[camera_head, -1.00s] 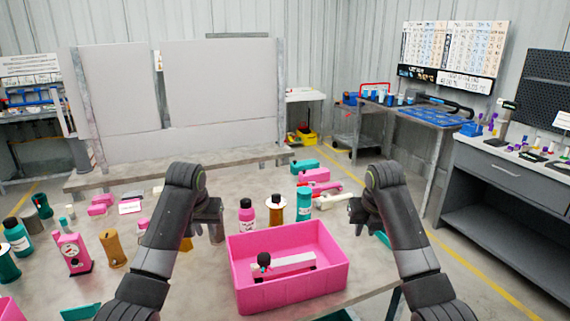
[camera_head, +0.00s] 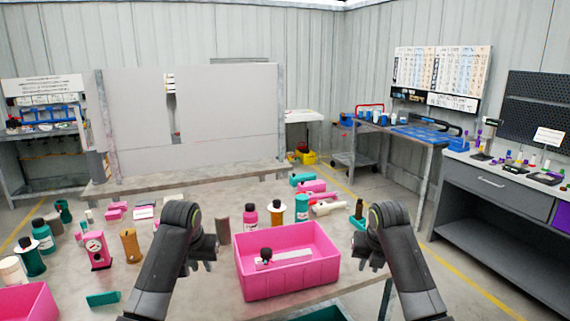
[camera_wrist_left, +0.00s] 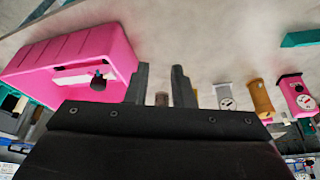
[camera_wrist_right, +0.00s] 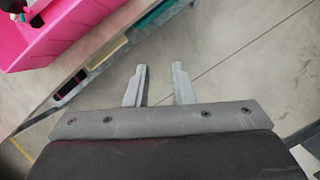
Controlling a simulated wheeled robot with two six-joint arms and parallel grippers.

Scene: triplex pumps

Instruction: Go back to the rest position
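My left gripper (camera_head: 203,260) hangs just left of the pink bin (camera_head: 292,281), over the table. In the left wrist view its two fingers (camera_wrist_left: 161,84) are apart with nothing between them. My right gripper (camera_head: 366,260) is just right of the bin, beyond the table's edge. In the right wrist view its fingers (camera_wrist_right: 158,82) are apart and empty above the floor. The bin holds a long white part (camera_head: 292,256) and a small part with a black top (camera_head: 266,253). The bin also shows in the left wrist view (camera_wrist_left: 70,45).
The table carries several bottles, such as a pink one (camera_head: 250,215) and a teal one (camera_head: 302,208), and an orange cylinder (camera_head: 131,246). A second pink bin (camera_head: 28,302) stands at the front left. A grey workbench (camera_head: 490,182) stands at the right.

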